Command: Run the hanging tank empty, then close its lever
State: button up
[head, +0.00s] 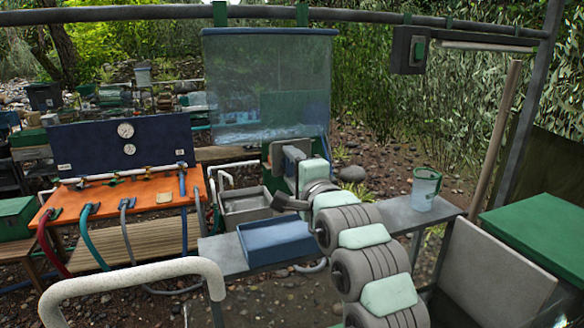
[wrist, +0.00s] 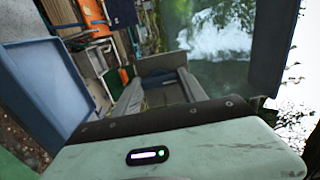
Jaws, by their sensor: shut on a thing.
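The hanging tank (head: 265,75) is a clear box hung from the overhead bar. White, foamy water shows low in it, near its bottom edge; above that it looks clear. My gripper (head: 287,160) is at the tank's lower right, below its bottom edge. In the wrist view my gripper (wrist: 158,88) has its two grey fingers shut on a part at the tank's outlet, which I take to be the lever. Most of the lever is hidden by the fingers, so its angle cannot be told. Churning white water (wrist: 215,40) shows just beyond the fingers.
An orange bench (head: 120,190) with hoses and gauges is on the left. A clear cup (head: 425,188) stands on the grey shelf to the right. A green-lidded box (head: 540,230) is at far right.

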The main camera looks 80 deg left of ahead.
jog(key=o, duration=1.4)
jog(key=shift+c, duration=0.2)
jog(key=shift+d, duration=0.1)
jog(key=b+v, duration=0.2)
jog(key=v, duration=0.8)
jog(key=shift+d, duration=0.3)
jog(key=shift+w, duration=0.15)
jog(key=b+v, duration=0.7)
jog(key=v, duration=0.5)
